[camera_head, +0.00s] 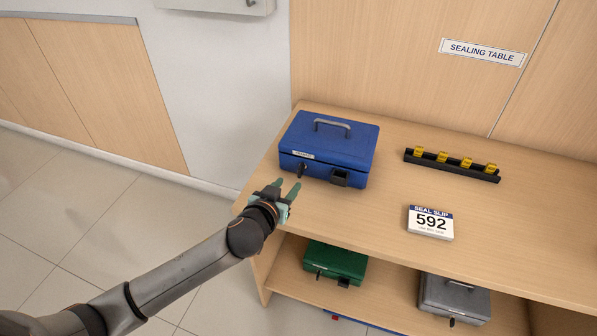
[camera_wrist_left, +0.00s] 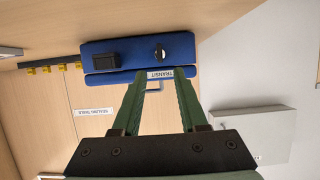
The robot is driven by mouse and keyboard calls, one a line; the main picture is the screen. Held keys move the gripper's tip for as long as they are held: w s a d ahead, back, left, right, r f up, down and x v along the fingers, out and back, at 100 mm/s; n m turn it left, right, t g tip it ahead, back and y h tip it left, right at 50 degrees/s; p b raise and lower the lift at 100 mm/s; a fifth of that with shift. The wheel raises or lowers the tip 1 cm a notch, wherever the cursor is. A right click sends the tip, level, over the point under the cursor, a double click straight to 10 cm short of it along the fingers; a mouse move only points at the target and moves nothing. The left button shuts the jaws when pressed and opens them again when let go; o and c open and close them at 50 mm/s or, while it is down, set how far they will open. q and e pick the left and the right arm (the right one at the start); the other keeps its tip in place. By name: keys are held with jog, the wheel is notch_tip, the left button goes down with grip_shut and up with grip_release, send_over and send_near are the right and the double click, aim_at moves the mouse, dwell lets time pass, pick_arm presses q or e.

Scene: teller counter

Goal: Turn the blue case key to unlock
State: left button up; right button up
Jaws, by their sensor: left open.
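The blue case (camera_head: 328,140) sits closed on the table top, with a handle on its lid and a small white label on its front. Its key (camera_head: 302,170) sticks out of the front at the left, and a dark latch (camera_head: 340,178) is to the right of it. My left gripper (camera_head: 288,188) is open and empty, just in front of the key and apart from it. In the left wrist view the key (camera_wrist_left: 160,53) shows just beyond the two green fingertips (camera_wrist_left: 166,74). My right gripper is out of view.
A black rack (camera_head: 452,166) with several yellow tags lies at the back right. A slip block (camera_head: 431,222) marked 592 lies nearer the front. A green case (camera_head: 336,260) and a grey case (camera_head: 455,296) stand on the shelf below. Table between is clear.

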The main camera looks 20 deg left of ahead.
aim_at(299, 172)
pick_arm(q)
jog(key=b+x, duration=0.1)
jog(key=x, duration=0.8)
jog(key=shift+w+f, duration=0.1)
jog(key=shift+w, duration=0.05)
jog(key=shift+c, duration=0.4)
grip_shut()
